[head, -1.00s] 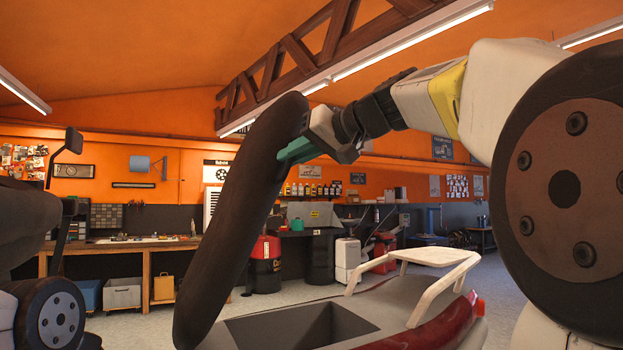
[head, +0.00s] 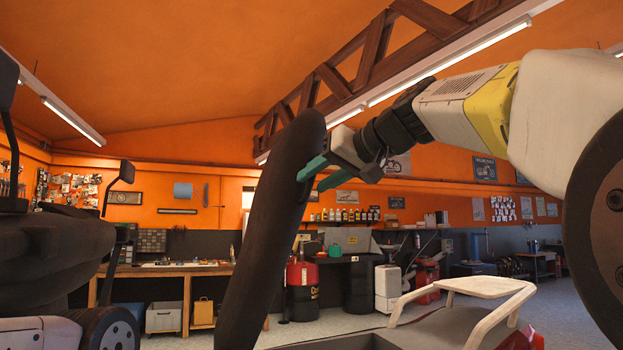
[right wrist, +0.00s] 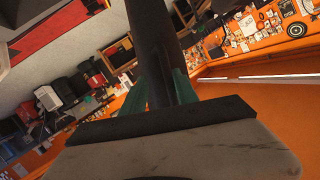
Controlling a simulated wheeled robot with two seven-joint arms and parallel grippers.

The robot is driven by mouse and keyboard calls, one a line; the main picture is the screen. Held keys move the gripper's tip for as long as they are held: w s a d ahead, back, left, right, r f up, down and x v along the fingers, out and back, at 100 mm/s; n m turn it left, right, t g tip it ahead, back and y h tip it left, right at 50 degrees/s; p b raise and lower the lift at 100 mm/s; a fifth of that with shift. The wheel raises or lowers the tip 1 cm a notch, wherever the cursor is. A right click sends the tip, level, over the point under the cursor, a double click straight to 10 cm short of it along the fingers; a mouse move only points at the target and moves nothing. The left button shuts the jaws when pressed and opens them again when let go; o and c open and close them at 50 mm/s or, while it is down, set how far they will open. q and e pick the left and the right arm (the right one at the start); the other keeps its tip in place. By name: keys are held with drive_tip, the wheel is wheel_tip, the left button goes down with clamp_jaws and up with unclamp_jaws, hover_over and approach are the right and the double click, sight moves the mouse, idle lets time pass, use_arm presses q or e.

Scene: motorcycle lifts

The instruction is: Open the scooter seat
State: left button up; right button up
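The scooter seat (head: 262,230) is a long dark pad. It stands raised, nearly upright with its top leaning right, in the middle of the head view. Part of the grey scooter body (head: 440,328) with its pale rear rack (head: 480,287) shows at the bottom right. My right gripper (head: 309,184) is at the upper right edge of the seat, its green fingers spread apart. One fingertip looks to touch the seat edge; firm contact is hard to tell. In the right wrist view the dark seat (right wrist: 152,30) runs up from between the fingers (right wrist: 160,95). My left gripper is out of view.
A dark motorcycle (head: 50,250) with a mirror stands close at the left. A workbench (head: 165,270) and a red drum (head: 302,285) stand along the back wall. Open floor shows behind the scooter.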

drive_tip(key=shift+d, duration=0.15)
drive_tip(key=v, duration=0.7)
drive_tip(key=shift+s, duration=0.3)
drive_tip(key=shift+d, duration=0.1)
drive_tip(key=s+d+f+m+g+h, duration=0.1)
drive_tip(key=s+f+h, duration=0.1)
drive_tip(key=f, duration=1.2)
drive_tip(key=s+d+f+m+g+h, duration=0.1)
drive_tip(key=s+f, duration=0.4)
drive_tip(key=f, duration=0.9)
drive_tip(key=s+d+f+g+h, duration=0.3)
drive_tip(key=s+f+h, duration=0.1)
drive_tip(key=f, duration=1.1)
drive_tip(key=shift+d+m, duration=0.2)
drive_tip(key=shift+m, duration=0.2)
drive_tip(key=shift+s, duration=0.1)
